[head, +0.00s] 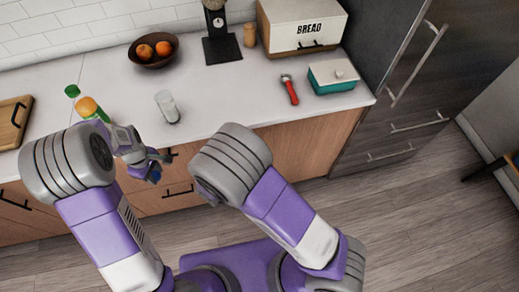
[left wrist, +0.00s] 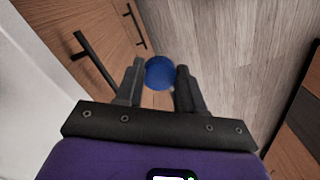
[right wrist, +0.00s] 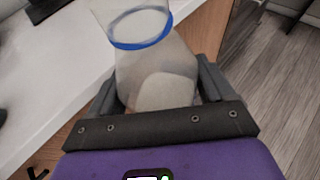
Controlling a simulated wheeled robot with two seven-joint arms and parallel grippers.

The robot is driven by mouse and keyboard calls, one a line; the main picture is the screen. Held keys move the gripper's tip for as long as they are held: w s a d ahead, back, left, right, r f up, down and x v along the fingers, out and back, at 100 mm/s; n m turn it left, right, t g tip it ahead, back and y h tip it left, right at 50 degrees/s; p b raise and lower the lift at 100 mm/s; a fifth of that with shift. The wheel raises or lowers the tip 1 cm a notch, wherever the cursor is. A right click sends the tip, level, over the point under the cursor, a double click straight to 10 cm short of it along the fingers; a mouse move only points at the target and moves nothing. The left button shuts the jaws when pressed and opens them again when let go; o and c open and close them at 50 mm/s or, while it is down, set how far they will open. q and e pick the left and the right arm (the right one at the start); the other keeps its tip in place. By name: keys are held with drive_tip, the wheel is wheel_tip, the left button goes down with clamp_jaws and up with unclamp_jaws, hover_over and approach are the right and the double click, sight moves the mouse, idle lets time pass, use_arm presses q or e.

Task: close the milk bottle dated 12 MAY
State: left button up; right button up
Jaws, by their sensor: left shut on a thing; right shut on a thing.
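My left gripper (head: 150,163) is shut on a blue cap (left wrist: 159,72). The cap also shows in the head view (head: 154,176), in front of the counter's edge. My right gripper (right wrist: 157,88) is shut on a whitish, translucent milk bottle (right wrist: 165,70) with a blue ring around its neck. The bottle's far end runs out of the top of the right wrist view. In the head view my right arm hides this bottle and gripper. The cap and bottle are apart. No date can be read on the bottle.
On the white counter (head: 225,100) stand a green-capped bottle (head: 87,106), a small clear container (head: 167,106), a fruit bowl (head: 153,60), a bread box (head: 290,40), a red-handled tool (head: 290,90) and a teal dish (head: 332,84). Wooden cabinets (head: 310,140) stand below the counter's edge.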

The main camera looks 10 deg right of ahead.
drive_tip(key=shift+w+a+f+n+t+y, duration=0.5)
drive_tip(key=shift+w+a+n+y, duration=0.15)
drive_tip(key=shift+w, duration=0.2)
drive_tip(key=shift+w+a+f+n+t+y, duration=0.45)
drive_tip(key=shift+w+a+n+y, duration=0.1)
drive_tip(key=shift+w+n+y, duration=0.25)
use_arm(q)
drive_tip(key=shift+w+d+r, duration=0.15)
drive_tip(key=shift+w+d, duration=0.1)
drive_tip(key=shift+d, duration=0.1)
drive_tip(key=w+d+r+m, duration=0.3)
drive_tip(key=d+r, duration=0.1)
drive_tip(key=d, duration=0.3)
drive_tip(key=w+d+r+m, duration=0.2)
drive_tip(key=w+d+r, duration=0.1)
drive_tip(key=d+r, duration=0.3)
drive_tip(key=s+d+r+m, duration=0.1)
drive_tip(key=d+r+m, duration=0.1)
drive_tip(key=d+r, duration=0.3)
drive_tip(key=s+d+r+m, duration=0.2)
drive_tip(key=d+r, duration=0.3)
drive_tip(key=d, duration=0.5)
drive_tip(key=shift+d+m, duration=0.4)
drive_tip(key=shift+m, duration=0.4)
drive_tip(key=shift+f, duration=0.15)
drive_tip(key=shift+w+f, duration=0.1)
drive_tip(key=shift+f, duration=1.8)
